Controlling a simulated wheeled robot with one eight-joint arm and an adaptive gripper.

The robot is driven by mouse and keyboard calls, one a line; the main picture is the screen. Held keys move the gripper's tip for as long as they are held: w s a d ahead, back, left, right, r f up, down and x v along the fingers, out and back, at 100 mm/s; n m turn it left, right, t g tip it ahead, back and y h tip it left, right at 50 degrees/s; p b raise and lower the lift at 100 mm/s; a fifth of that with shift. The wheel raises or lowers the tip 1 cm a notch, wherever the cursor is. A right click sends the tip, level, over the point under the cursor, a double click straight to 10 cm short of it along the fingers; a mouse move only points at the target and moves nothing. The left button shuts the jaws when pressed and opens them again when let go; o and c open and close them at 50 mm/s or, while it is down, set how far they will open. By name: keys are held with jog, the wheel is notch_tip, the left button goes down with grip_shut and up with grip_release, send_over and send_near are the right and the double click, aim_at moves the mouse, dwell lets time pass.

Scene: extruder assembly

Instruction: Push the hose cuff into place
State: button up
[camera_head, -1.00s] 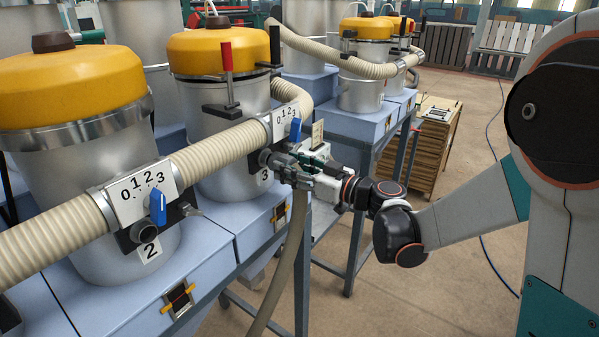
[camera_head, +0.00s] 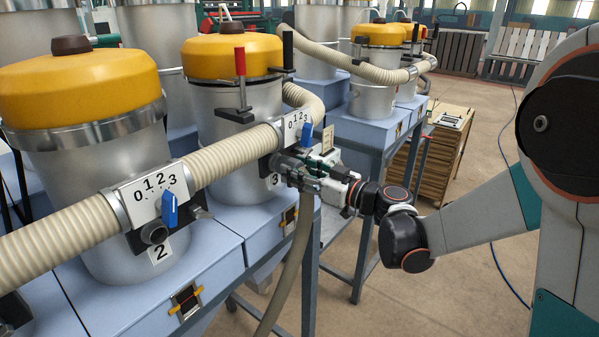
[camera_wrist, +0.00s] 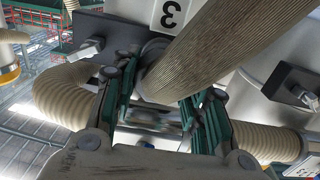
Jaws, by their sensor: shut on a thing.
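My gripper (camera_head: 290,168) is at the side port below the valve plate (camera_head: 297,128) of the tank marked 3. It is shut on the end of a beige ribbed hose (camera_head: 288,262), which hangs down past the bench edge. In the wrist view my gripper's green-lined fingers (camera_wrist: 165,100) stand on both sides of the hose end, and the hose (camera_wrist: 215,50) runs to the upper right. The dark round port (camera_wrist: 153,47) shows partly behind the hose end. The fingers and hose hide the cuff, so I cannot tell if it sits on the port.
A second valve plate (camera_head: 151,197) with a blue lever is at the left, above an open port (camera_head: 154,233) on the tank marked 2. Yellow-lidded tanks (camera_head: 232,57) stand on blue benches (camera_head: 200,245). A wooden stack (camera_head: 440,150) stands behind my arm.

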jog(key=shift+x, duration=0.9)
jog(key=o, duration=1.2)
jog(key=shift+c, duration=0.2)
jog(key=v, duration=1.2)
jog(key=s+f+m+g+h+b, duration=0.3)
jog(key=s+f+m+h+b, duration=0.25)
jog(key=s+f+b, duration=0.6)
jog(key=s+d+f+m+h+b, duration=0.5)
jog(key=s+d+f+h+b, duration=0.2)
jog(key=s+d+f, duration=0.4)
notch_tip(320, 180, down, 3)
jog(key=shift+s+d+f+g+h+b, duration=0.1)
jog(key=shift+s+d+g+h+b, duration=0.25)
jog(key=shift+s+h, duration=0.7)
